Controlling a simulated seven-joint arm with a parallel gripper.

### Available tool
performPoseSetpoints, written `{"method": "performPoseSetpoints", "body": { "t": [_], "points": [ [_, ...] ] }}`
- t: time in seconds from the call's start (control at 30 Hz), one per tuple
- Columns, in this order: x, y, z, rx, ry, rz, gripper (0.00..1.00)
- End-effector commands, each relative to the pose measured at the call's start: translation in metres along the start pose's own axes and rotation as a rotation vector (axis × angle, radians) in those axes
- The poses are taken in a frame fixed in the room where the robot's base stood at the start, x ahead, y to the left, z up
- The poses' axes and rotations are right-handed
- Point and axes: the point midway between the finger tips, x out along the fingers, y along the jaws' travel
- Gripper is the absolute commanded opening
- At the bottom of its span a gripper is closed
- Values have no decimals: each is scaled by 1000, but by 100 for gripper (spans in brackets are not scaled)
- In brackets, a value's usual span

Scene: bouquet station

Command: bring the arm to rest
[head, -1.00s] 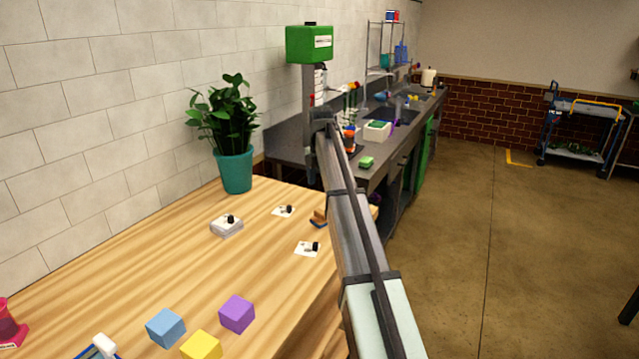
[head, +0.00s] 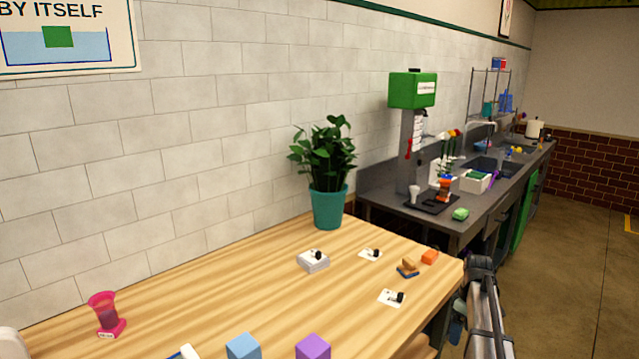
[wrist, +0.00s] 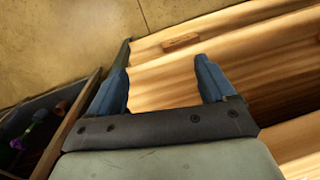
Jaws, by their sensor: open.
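My gripper (wrist: 160,82) is open in the wrist view, with its two blue fingers apart and nothing between them. Light wooden surfaces lie beyond and beneath the fingers. In the head view my arm (head: 486,318) is low at the lower right, just off the right end of the wooden table (head: 210,290). The fingers cannot be made out in that view.
A dark counter (head: 395,205) with a green-topped dispenser (head: 412,90) runs behind. Open floor (head: 570,260) lies right.

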Motion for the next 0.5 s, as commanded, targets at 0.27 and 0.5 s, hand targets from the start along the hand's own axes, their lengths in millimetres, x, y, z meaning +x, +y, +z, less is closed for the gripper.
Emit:
{"method": "performPoseSetpoints", "body": {
  "t": [0.27, 0.5],
  "points": [
    [101, -51, 1, 115, -54, -52, 83],
    [174, -95, 9, 210, -104, -85, 83]
  ]
}}
